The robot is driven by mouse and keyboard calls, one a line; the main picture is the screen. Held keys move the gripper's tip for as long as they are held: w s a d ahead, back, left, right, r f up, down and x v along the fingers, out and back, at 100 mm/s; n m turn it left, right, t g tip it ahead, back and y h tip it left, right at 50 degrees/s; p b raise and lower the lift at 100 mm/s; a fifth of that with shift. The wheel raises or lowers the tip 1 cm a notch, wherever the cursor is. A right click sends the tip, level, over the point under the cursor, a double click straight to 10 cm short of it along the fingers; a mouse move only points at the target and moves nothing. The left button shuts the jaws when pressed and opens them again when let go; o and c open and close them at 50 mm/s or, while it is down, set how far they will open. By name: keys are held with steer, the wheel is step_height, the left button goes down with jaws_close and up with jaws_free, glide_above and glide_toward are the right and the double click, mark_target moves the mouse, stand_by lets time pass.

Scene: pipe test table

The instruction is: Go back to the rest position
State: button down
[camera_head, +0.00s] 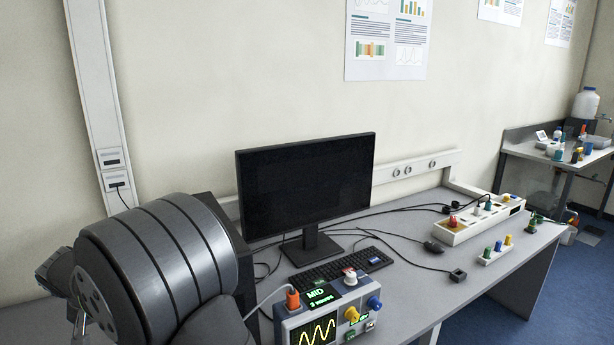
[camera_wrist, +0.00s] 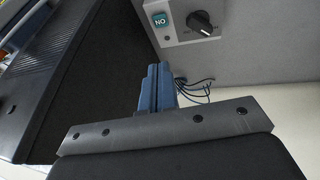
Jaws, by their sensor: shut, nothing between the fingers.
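My gripper (camera_wrist: 157,88) shows in the wrist view, with its two blue fingers pressed together and nothing between them. In that view the fingers point up towards a grey panel with a black rotary knob (camera_wrist: 202,22) and a green label reading "NO" (camera_wrist: 160,19). Thin dark cables (camera_wrist: 195,87) show just right of the fingers; I cannot tell whether they touch. In the head view a large dark grey part of my arm fills the lower left. My fingers do not show there.
A desk (camera_head: 390,300) carries a monitor (camera_head: 306,185), a keyboard (camera_head: 335,268), a test box with a screen (camera_head: 318,330), loose cables and a white box with coloured knobs (camera_head: 475,225). A side bench (camera_head: 540,153) stands far right.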

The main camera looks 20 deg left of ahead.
steer(key=shift+w+a+r+m+g+y, duration=0.1)
steer(key=shift+w+a+r+m+y, duration=0.25)
steer(key=shift+w+a+r, duration=0.25)
steer(key=shift+w+a+r+m+g+y, duration=0.1)
steer(key=shift+w+a+r+m+y, duration=0.3)
steer(key=shift+r, duration=0.35)
steer(key=shift+w+a+r+m+g+y, duration=0.1)
steer(key=shift+w+a+r+m+y, duration=0.25)
steer(key=shift+w+r, duration=0.3)
